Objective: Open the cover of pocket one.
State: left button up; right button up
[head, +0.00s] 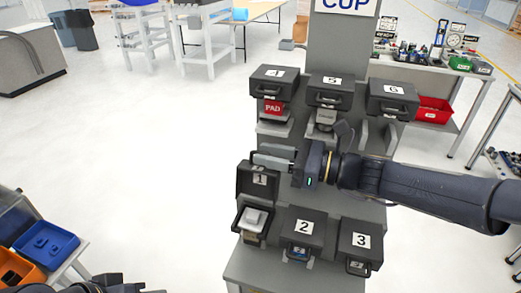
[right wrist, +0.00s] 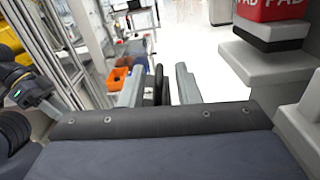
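The cover of pocket one (head: 259,181), dark grey with a white "1" label, stands raised at the back of its pocket. The pocket (head: 238,222) below is open, with a pale box (head: 253,219) inside. My right gripper (head: 262,159) reaches in from the right, its grey fingers lying sideways by the top of the raised cover. In the right wrist view its fingers (right wrist: 158,88) are apart, with dark parts showing between them; I cannot tell whether they touch the cover. My left gripper (right wrist: 45,103) shows small at the left of that view, its fingers unclear.
Shut pockets two (head: 303,228) and three (head: 360,241) stand to the right of pocket one. Pockets four (head: 274,75), five (head: 330,82) and six (head: 393,91) form the upper row. A blue bin (head: 47,241) is at the lower left. The floor to the left is clear.

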jog(key=shift+x, duration=0.9)
grip_shut()
jog(key=shift+s, duration=0.1)
